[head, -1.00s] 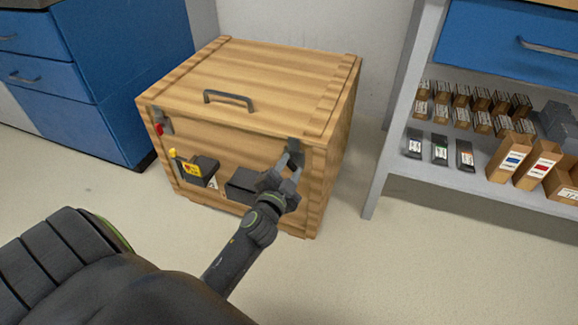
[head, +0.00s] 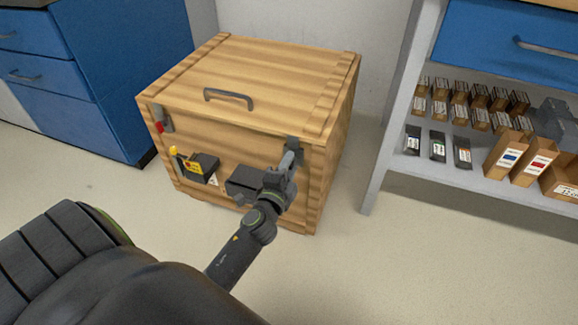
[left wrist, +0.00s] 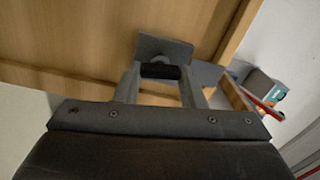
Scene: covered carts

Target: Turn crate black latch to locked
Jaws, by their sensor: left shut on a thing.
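The wooden crate (head: 260,75) stands on the floor with its lid down. Its black latch is at the upper right of the front face; the grey latch plate (head: 293,142) shows just above my gripper. My left gripper (head: 288,163) is shut on the latch. In the left wrist view the black latch handle (left wrist: 160,71) lies crosswise between the two fingers, below the grey plate (left wrist: 165,48). The fingers cover part of it in the head view, so its exact angle is hard to tell there. My right gripper is out of view.
A red-tipped latch (head: 163,120) is at the crate's front left. A dark box with a yellow part (head: 203,167) and another dark box (head: 243,182) are on the front. Blue drawers (head: 120,70) stand left, a stocked shelf (head: 470,180) right. Floor between crate and shelf is clear.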

